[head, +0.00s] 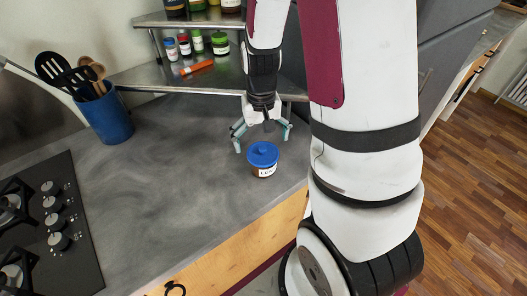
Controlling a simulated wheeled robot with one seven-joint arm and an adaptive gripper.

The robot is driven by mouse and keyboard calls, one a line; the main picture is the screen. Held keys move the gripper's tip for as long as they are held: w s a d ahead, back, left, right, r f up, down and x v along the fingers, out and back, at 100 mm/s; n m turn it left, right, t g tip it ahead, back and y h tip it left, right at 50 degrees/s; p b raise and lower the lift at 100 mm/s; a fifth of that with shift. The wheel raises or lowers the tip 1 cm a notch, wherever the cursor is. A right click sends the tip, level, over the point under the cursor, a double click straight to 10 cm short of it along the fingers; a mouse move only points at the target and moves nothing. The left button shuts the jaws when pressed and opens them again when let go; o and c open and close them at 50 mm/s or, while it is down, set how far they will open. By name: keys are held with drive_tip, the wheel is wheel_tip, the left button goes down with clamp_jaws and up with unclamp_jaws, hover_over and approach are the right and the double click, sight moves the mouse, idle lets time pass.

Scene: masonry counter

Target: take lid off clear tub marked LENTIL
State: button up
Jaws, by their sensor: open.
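A small clear tub (264,170) with brown contents stands upright on the grey counter, near its right front edge. Its blue lid (262,152) with a round knob is on top. The white label on the tub is partly readable and seems to start with LEN. My gripper (262,145) is open and empty, fingers pointing down, behind and above the tub. Its fingers spread to either side of the lid's far side. I cannot tell the exact height gap between fingers and lid.
A blue crock (107,118) of utensils stands at the back left. A black stove (45,225) fills the left. A metal shelf (165,80) behind holds small jars and an orange tube (197,67). Counter left of the tub is clear.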

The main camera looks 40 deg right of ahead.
drive_tip(key=shift+f, duration=0.55)
drive_tip(key=c, duration=1.1)
